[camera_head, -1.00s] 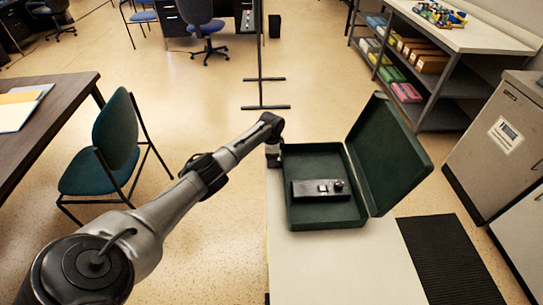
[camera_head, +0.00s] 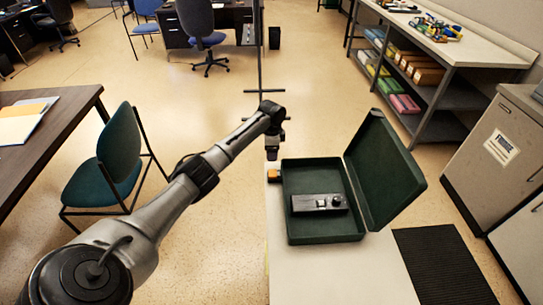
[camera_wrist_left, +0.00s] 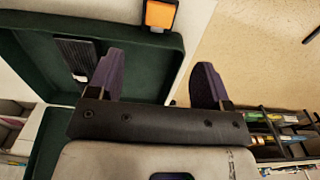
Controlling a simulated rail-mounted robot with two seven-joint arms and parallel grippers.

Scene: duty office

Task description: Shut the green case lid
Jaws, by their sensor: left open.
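The green case (camera_head: 290,232) lies open on a pale table. Its lid (camera_head: 385,165) stands up on the right side, tilted outward to the right. A black device with a knob (camera_head: 319,203) lies inside the case. My left gripper (camera_head: 271,154) points down, empty, just beyond the case's far left corner and apparently above its rim. In the left wrist view its two fingers (camera_wrist_left: 158,78) are spread with nothing between them. The case (camera_wrist_left: 140,42) shows behind and left of them there. My right gripper is not in view.
A small orange object (camera_head: 273,174) sits on the pale table (camera_head: 335,275) beside the case's left wall. A green chair (camera_head: 105,170) stands at left. The near part of the table is clear.

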